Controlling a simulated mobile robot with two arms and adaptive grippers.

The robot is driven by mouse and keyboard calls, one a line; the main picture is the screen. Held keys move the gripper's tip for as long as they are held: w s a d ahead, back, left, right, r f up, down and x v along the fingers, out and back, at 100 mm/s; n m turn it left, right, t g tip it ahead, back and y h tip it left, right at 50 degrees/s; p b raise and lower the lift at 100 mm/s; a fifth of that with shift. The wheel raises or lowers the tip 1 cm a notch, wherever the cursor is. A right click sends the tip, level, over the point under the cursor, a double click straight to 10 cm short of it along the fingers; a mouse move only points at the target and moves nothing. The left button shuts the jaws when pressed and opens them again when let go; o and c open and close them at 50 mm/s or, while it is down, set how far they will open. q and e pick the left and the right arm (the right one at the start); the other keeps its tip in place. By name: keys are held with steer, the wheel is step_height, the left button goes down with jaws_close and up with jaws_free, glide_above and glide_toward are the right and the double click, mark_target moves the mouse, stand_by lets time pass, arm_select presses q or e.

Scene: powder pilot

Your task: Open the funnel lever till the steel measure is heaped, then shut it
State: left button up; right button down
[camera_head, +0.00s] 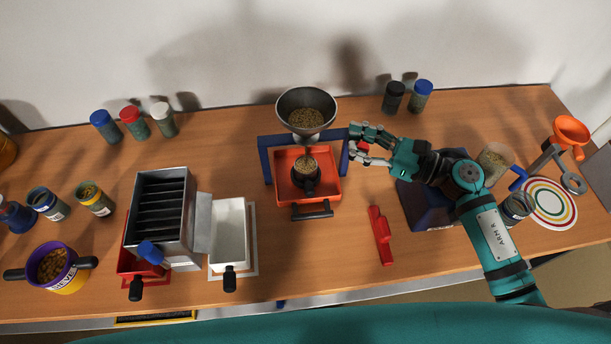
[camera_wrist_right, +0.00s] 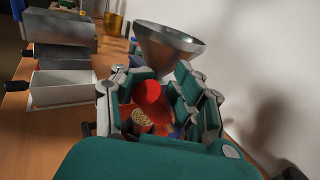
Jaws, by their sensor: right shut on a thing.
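The grey metal funnel (camera_head: 306,99) holds grain and sits on a blue stand (camera_head: 265,160); it also shows in the wrist view (camera_wrist_right: 166,52). Below its spout, the measure (camera_head: 306,181) stands in an orange tray (camera_head: 326,187), filled with pale grain that seems to rise toward the spout. In the wrist view its grain (camera_wrist_right: 142,117) shows beyond my fingers. My right gripper (camera_head: 360,144) is shut on the red lever knob (camera_wrist_right: 147,92) at the stand's right side; its fingers partly hide the lever. Whether grain is flowing is too small to tell. My left gripper is out of view.
A grey slotted box (camera_head: 174,178) and a white tray (camera_head: 229,225) stand left of the stand. A red tool (camera_head: 380,236) lies at front right. Several jars line the back and left. Bare table lies in front of the stand.

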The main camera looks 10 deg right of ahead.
steer(key=shift+w+d+f+b, duration=0.1)
steer(key=shift+w+d+b, duration=0.05)
steer(key=shift+w, duration=0.45)
steer(key=shift+w+d+f+b, duration=0.1)
steer(key=shift+w+b, duration=0.05)
steer(key=shift+w, duration=0.45)
steer(key=shift+w+a+r+b, duration=0.15)
steer(key=shift+w+b, duration=0.45)
steer(key=shift+w, duration=1.05)
steer(key=c, duration=2)
jaws_free()
steer(key=shift+w+r, duration=0.1)
steer(key=shift+w, duration=0.05)
steer(key=o, duration=0.9)
steer(key=shift+d+t, duration=0.3)
steer(key=shift+d, duration=0.2)
steer(key=shift+a, duration=0.2)
steer(key=v, duration=1.2)
steer(key=shift+r, duration=0.2)
